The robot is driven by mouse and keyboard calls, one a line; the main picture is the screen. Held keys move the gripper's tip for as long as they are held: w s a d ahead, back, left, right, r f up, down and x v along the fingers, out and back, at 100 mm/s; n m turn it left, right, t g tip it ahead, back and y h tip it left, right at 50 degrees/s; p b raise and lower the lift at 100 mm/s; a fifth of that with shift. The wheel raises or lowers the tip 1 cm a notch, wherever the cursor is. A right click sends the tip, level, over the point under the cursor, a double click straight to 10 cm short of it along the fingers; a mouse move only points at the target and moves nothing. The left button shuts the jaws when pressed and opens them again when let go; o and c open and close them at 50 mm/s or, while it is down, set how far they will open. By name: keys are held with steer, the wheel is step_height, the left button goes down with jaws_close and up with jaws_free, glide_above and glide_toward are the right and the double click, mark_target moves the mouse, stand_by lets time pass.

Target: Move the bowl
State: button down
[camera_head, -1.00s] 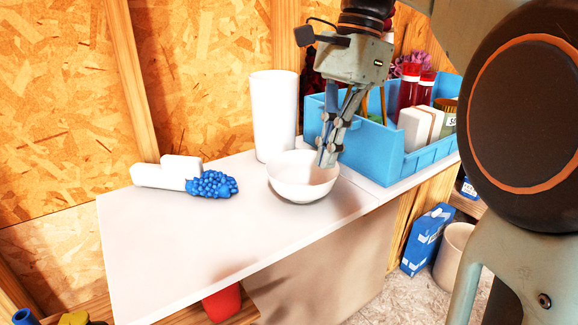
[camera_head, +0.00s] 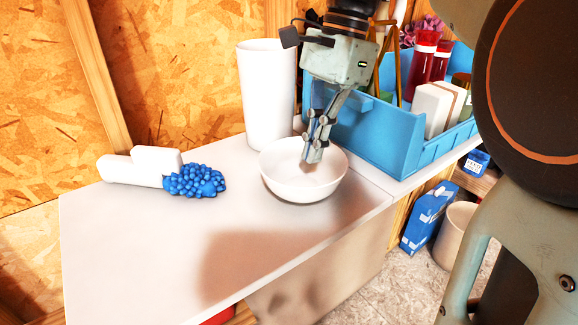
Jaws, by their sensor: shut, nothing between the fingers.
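The white bowl (camera_head: 303,186) stands upright on the white tabletop, in front of a tall white cylinder. My gripper (camera_head: 312,160) points down with its fingertips over the bowl's opening, at or just inside it. Its fingers are shut with nothing between them. I cannot tell whether the fingertips touch the bowl's inner wall. The fingers hide a part of the bowl's far rim.
The tall white cylinder (camera_head: 268,95) stands close behind the bowl. A blue bin (camera_head: 385,142) with bottles and boxes is at the right. A white object (camera_head: 135,166) and blue berry-like cluster (camera_head: 196,181) lie at the left. The tabletop's front left (camera_head: 150,240) is clear.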

mark_target(310, 166)
steer(key=x, duration=0.3)
steer(key=shift+s+f, duration=0.1)
steer(key=shift+f, duration=0.25)
steer(key=shift+s+a, duration=0.5)
steer(key=shift+a, duration=0.35)
steer(key=shift+s+a, duration=0.55)
steer(key=shift+a, duration=0.35)
